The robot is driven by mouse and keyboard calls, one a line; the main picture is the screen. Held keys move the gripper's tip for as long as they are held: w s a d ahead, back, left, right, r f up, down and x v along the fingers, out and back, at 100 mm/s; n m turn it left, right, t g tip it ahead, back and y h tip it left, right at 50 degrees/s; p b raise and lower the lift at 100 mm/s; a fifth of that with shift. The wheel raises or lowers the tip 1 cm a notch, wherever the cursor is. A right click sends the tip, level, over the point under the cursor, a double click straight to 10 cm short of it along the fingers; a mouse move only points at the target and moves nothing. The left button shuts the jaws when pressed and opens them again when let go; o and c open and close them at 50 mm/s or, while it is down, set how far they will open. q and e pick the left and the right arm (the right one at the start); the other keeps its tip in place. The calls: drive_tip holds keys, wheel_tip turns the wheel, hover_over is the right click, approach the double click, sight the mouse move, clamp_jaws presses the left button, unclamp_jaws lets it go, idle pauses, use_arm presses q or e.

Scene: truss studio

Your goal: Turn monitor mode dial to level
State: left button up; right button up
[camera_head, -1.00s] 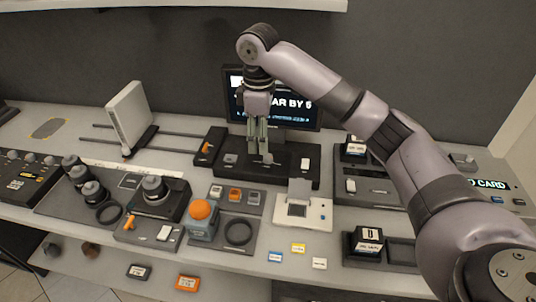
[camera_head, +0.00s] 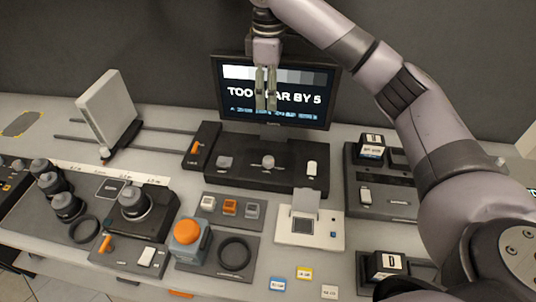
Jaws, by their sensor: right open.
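The monitor (camera_head: 318,108) stands at the back and its screen reads "TOO FAR BY 5", partly covered. A dark console (camera_head: 290,180) lies in front of it. I cannot read which knob is the mode dial. My right gripper (camera_head: 266,107) is open and empty, pointing down in front of the screen. Its fingertips appear above the middle knob, apart from it. My left gripper is out of view.
A dark box with an orange lever (camera_head: 195,147) stands left of the console. Lenses (camera_head: 67,206) stand at the left. My right arm covers the right side.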

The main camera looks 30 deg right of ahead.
drive_tip(key=b, duration=0.5)
hover_over(269, 159)
wheel_tip(269, 159, down, 6)
drive_tip(key=r, duration=0.1)
use_arm(q)
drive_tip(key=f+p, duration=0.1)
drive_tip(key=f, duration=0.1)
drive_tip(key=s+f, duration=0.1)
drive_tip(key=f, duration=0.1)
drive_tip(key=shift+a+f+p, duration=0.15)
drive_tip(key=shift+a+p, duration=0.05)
drive_tip(key=shift+p, duration=0.2)
use_arm(e)
wheel_tip(269, 159, down, 18)
drive_tip(key=shift+f, duration=0.1)
drive_tip(key=shift+c, duration=0.2)
